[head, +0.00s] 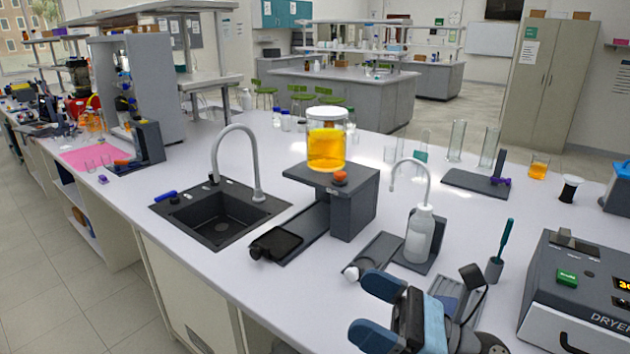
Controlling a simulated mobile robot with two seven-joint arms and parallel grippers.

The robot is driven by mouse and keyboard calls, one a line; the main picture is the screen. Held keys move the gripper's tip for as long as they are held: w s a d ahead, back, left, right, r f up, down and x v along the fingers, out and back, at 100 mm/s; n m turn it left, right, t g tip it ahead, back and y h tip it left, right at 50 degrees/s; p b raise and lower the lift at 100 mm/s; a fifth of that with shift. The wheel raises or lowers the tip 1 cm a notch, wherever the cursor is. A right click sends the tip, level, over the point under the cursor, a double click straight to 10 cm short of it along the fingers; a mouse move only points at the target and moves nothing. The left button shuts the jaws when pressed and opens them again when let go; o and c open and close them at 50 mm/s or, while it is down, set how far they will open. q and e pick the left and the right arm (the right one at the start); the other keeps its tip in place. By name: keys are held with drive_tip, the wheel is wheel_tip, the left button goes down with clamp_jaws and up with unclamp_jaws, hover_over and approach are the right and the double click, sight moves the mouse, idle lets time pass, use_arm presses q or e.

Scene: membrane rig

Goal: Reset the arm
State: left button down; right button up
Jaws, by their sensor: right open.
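My right gripper (374,310) is at the lower right of the head view, with its two blue fingertips apart and nothing between them. It is above the front of the bench, near a small tray (455,292) and a grey base with a round white piece (352,272). My left gripper is not in view. A jar of orange liquid (326,146) with a white lid stands on a grey stand (357,203) with an orange knob. A dark, flat tray-like part (276,243) lies at the front of that stand's base.
A white wash bottle (419,232) stands just beyond my right gripper. A dryer (577,290) and a cup with a teal brush (495,268) are to the right. A black sink (222,215) with a tap is to the left. Glass cylinders (456,141) stand behind.

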drive_tip(key=w+d+f+m+t+h, duration=0.15)
drive_tip(key=d+m+t+h, duration=0.45)
drive_tip(key=m, duration=0.6)
drive_tip(key=w+d+f+m+t+h, duration=0.15)
drive_tip(key=d+m+t+h, duration=0.25)
drive_tip(key=m+t+h, duration=0.65)
drive_tip(key=s+d+f+m+g+h, duration=0.3)
drive_tip(key=d+f+m+g+h, duration=0.45)
drive_tip(key=f+m, duration=0.65)
drive_tip(key=s+d+f+m+g+y, duration=0.1)
drive_tip(key=s+f+m+g, duration=0.45)
drive_tip(key=s, duration=0.35)
drive_tip(key=s+f+m+g+y, duration=0.2)
drive_tip(key=s+f+m+g, duration=0.3)
drive_tip(key=s+g, duration=0.25)
drive_tip(key=w+a+f+t+y+p, duration=0.2)
drive_tip(key=w+a+f+t+p, duration=0.3)
drive_tip(key=t+p, duration=0.3)
drive_tip(key=shift+w+a+f+n+y, duration=0.15)
drive_tip(key=shift+a+n+y, duration=0.25)
drive_tip(key=shift+a, duration=0.2)
